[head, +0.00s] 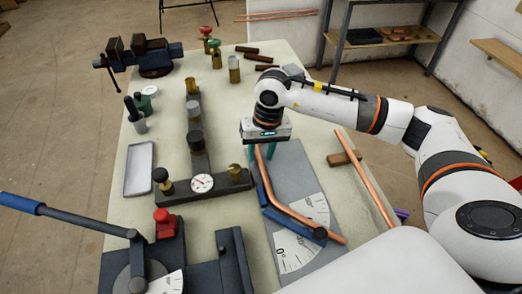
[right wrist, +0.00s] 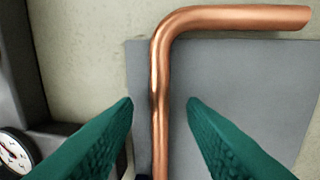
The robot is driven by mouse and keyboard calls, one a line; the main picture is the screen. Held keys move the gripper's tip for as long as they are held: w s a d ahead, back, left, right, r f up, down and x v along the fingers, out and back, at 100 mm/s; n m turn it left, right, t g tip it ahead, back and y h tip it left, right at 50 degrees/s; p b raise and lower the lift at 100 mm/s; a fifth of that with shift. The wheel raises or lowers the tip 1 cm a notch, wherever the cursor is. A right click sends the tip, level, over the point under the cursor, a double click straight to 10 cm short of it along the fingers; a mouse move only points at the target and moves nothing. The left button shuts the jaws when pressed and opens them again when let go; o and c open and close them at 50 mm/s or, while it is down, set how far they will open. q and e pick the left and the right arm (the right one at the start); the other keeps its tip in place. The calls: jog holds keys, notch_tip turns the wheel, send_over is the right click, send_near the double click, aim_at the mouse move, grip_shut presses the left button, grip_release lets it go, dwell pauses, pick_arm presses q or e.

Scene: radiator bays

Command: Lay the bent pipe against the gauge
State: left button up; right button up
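The copper bent pipe (head: 303,220) lies over the gauge (head: 290,165), a grey plate with a white angle scale and blue bars. One leg runs close beside the blue bars; whether it touches them I cannot tell. In the right wrist view, the pipe (right wrist: 160,75) has another bend past the far edge of the plate (right wrist: 235,85), its end pointing right. My right gripper (head: 263,155) is above the far part of the plate. Its green fingers (right wrist: 160,106) are open, one each side of the pipe, with gaps. My left gripper is not in view.
A straight copper pipe (head: 366,180) rests on a wooden block (head: 345,158) to the right. Left of the gauge stand a dark fixture with a dial (head: 202,183) and a bender with a blue lever (head: 65,215). A vise (head: 150,55) and a grey tray (head: 139,168) are farther left.

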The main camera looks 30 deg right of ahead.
notch_tip(320, 180, up, 12)
jog(key=d+b, duration=0.1)
jog(key=shift+s+d, duration=0.15)
jog(key=shift+d, duration=0.15)
jog(key=shift+s+f, duration=0.1)
jog(key=shift+f, duration=0.05)
